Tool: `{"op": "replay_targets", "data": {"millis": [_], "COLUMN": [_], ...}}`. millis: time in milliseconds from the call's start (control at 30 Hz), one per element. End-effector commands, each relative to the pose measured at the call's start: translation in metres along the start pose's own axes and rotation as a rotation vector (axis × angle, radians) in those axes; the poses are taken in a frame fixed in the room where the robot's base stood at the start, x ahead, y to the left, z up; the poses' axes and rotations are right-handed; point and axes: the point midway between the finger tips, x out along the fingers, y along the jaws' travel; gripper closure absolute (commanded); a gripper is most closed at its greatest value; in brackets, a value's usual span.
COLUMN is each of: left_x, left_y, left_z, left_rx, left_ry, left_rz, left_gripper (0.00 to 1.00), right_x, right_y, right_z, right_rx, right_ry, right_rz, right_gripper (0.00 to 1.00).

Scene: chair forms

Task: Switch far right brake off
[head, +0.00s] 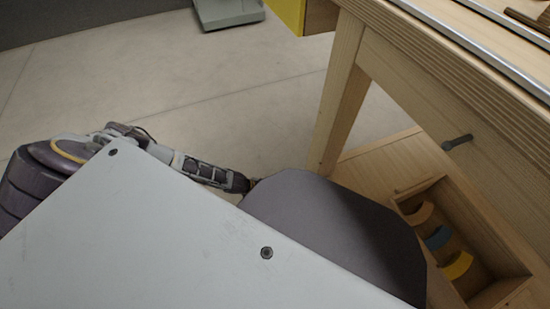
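No part in the head view can be told for sure as the far right brake. A dark peg-like handle (457,142) sticks out from the side rail of the wooden bench (440,95) at the right; whether it is a brake I cannot tell. My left arm reaches in from the left, low over the floor. Its far end, around my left gripper (246,184), is small and partly hidden behind a dark grey rounded shape, so its fingers cannot be made out. My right gripper is not in view.
A wooden lower shelf under the bench holds an open wooden box (480,218) with orange, blue and yellow curved pieces. A bench leg (340,105) stands at the middle. A grey-green metal base (228,12) and a yellow block (287,12) are at the top. The floor at left is clear.

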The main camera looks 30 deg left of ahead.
Motion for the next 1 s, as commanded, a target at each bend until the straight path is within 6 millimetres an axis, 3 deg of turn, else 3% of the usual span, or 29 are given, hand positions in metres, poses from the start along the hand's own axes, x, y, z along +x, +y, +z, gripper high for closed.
{"op": "replay_targets", "data": {"millis": [1000], "left_x": [-0.0108], "left_y": [0.0021], "left_z": [-0.004], "left_rx": [0.001], "left_ry": [0.0], "left_rz": [0.001], "left_gripper": [0.22], "right_x": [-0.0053], "right_y": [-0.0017], "right_z": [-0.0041], "right_rx": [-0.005], "right_ry": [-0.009], "right_rz": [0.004], "right_gripper": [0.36]}}
